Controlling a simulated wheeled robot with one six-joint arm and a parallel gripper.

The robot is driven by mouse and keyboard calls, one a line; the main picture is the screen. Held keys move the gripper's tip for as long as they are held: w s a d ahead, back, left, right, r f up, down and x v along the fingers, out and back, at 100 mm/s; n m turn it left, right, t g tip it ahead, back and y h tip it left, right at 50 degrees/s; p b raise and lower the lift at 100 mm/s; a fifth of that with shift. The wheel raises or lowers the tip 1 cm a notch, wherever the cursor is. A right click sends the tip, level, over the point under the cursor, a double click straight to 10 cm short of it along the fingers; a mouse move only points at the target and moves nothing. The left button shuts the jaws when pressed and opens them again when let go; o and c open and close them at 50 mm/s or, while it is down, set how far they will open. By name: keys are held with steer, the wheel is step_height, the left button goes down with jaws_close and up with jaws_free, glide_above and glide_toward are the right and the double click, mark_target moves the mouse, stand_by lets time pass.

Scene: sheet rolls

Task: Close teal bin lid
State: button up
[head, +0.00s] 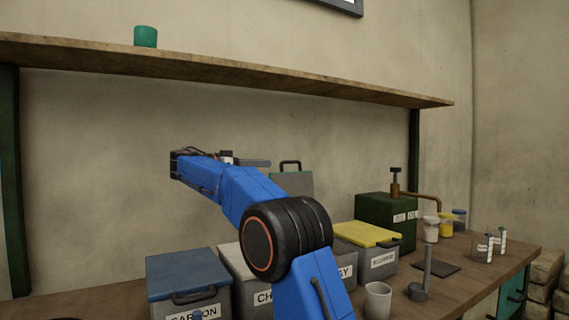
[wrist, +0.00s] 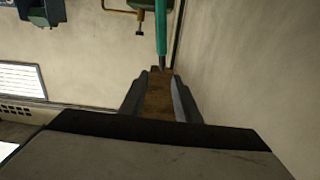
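In the head view a grey-green lid (head: 305,184) with a black handle on its top edge stands raised behind my arm. It is the only lid seen standing open; its teal tint is weak. The bin under it is mostly hidden by my blue arm; part of a label ending in "AY" shows. My gripper (head: 257,162) is level with the raised lid's upper part, just left of its handle, and points right. Whether it touches the lid cannot be told. In the wrist view my gripper (wrist: 161,100) has its fingers apart, with nothing seen held between them.
A blue-lidded bin (head: 187,272), a pale-lidded bin (head: 232,258) and a yellow-lidded bin (head: 366,234) are shut. A green box (head: 385,220), a pale cup (head: 377,300) and small jars (head: 446,225) stand on the bench. A wooden shelf (head: 230,72) runs above my arm.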

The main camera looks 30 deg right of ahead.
mark_target(298, 162)
steer(key=d, duration=1.1)
steer(key=w+d, duration=0.1)
steer(key=d, duration=0.4)
steer(key=shift+w+d, duration=0.1)
steer(key=shift+d, duration=0.3)
steer(key=shift+c, duration=0.5)
jaws_close()
